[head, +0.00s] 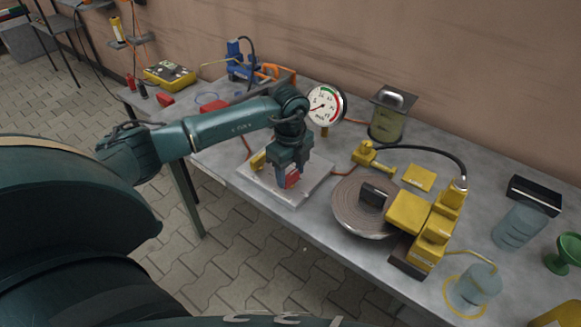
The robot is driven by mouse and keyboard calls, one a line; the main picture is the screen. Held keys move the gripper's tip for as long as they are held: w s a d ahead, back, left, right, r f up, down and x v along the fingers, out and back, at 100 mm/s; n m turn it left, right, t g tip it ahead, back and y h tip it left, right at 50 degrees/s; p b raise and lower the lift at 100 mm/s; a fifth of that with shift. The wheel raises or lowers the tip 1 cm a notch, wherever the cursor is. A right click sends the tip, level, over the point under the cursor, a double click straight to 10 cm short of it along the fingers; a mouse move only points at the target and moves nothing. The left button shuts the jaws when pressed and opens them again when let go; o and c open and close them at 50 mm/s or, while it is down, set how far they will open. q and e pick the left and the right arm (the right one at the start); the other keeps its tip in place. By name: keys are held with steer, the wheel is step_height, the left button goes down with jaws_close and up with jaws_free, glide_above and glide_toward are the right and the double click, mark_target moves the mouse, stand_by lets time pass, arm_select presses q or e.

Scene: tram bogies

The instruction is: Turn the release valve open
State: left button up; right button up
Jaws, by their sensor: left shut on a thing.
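My left gripper (288,182) points down over a pale plate (314,186) on the grey workbench. It is shut on a small red part (293,177), which appears to be the handle of the release valve. The fingers and the wrist hide most of the valve, so its turn position cannot be told. A yellow fitting (258,162) shows on the plate just left of the gripper. A round dial gauge (325,104) with a red and green scale stands behind the gripper. My right gripper is not in view.
Right of the plate lie a round ribbed disc (349,215) and a yellow pump-like unit (428,220) with a black hose. A lantern-like canister (389,118) stands at the back. Blue and orange tools (243,62) lie at the far left. The bench's front edge runs close to the plate.

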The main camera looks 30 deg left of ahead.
mark_target(291, 175)
arm_select(q)
steer(key=shift+r+n, duration=0.1)
steer(key=shift+n, duration=0.5)
steer(key=shift+a, duration=0.1)
steer(key=o, duration=1)
step_height(291, 175, up, 13)
steer(key=shift+r, duration=0.1)
stand_by(0.4)
